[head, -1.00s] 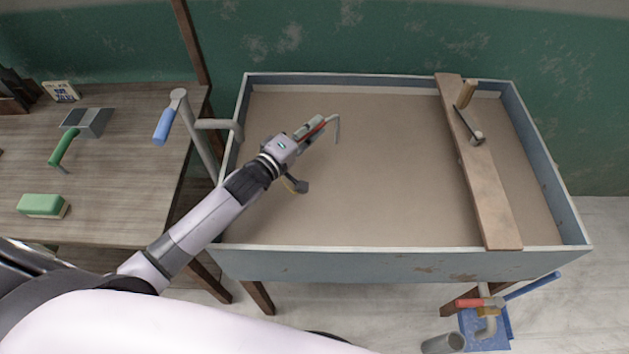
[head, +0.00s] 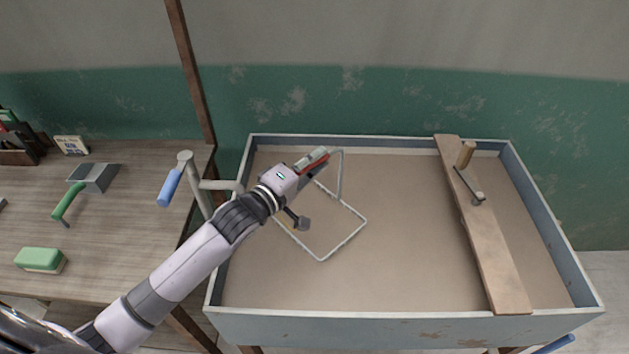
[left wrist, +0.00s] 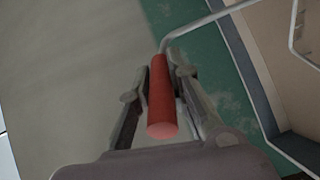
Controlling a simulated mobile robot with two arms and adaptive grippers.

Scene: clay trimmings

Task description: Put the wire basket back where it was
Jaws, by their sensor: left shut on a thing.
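My left gripper (head: 314,163) is shut on the red handle of the wire basket (head: 344,243) and holds it over the inside of the pale blue trough (head: 400,314). The basket shows as a bent grey wire frame, hanging below the handle; part of it is hidden behind the gripper. In the left wrist view the red handle lies between the two fingers (left wrist: 160,90), and the basket's wire (left wrist: 205,22) runs off to the upper right. I cannot tell how far it hangs above the trough's floor. My right gripper is not in view.
A plank (head: 483,235) lies across the trough's right side, with a wooden-handled tool (head: 467,170) on it. A post with a blue handle (head: 169,188) stands by the trough's left edge. The wooden table (head: 120,215) at left holds a green block (head: 40,259) and a green-handled scoop (head: 95,177).

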